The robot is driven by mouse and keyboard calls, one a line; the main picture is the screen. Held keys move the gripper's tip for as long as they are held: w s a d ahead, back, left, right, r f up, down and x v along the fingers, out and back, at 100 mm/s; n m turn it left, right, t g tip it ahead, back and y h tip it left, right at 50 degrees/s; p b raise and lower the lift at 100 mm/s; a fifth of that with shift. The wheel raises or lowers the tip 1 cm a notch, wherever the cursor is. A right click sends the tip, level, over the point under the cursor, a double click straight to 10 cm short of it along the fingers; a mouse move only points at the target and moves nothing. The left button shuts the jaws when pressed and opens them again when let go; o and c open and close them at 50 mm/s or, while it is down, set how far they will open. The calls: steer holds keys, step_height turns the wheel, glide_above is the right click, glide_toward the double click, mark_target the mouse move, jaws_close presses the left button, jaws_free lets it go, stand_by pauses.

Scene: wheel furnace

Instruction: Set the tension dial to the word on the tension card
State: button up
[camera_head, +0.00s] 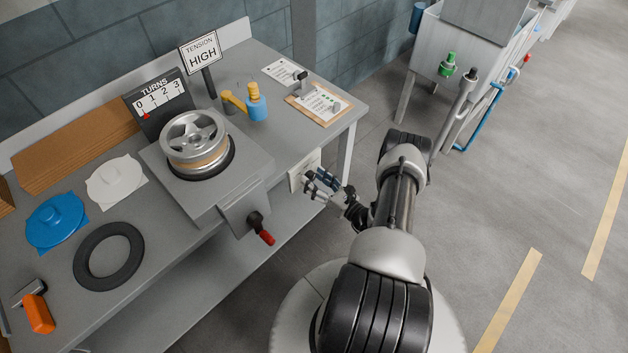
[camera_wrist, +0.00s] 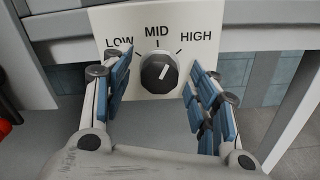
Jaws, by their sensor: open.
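The tension card (camera_head: 202,53) stands on a post at the back of the bench and reads "TENSION HIGH". The tension dial (camera_wrist: 158,73) is a black round knob on a pale plate (camera_wrist: 112,22) marked LOW, MID and HIGH. Its white pointer line leans up and to the right, on the HIGH side of MID; I cannot tell if it lines up exactly with the HIGH mark. My gripper (camera_head: 324,187) is open in front of the plate at the bench's front. In the wrist view its blue-padded fingers are left and right of the knob, with gaps visible. In the head view the gripper hides the knob.
The bench (camera_head: 265,166) carries a wheel (camera_head: 194,142) on a stand, with a red-handled crank (camera_head: 264,234) left of my gripper. Open floor lies right of my arm.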

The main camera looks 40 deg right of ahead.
steer(key=shift+w, duration=0.35)
steer(key=shift+c, duration=0.3)
steer(key=c, duration=1)
steer(key=shift+f+m+b, duration=0.15)
steer(key=shift+m+b, duration=0.85)
steer(key=shift+m, duration=0.1)
steer(key=shift+m+b, duration=0.45)
steer(key=shift+m, duration=0.65)
steer(key=shift+r, duration=0.2)
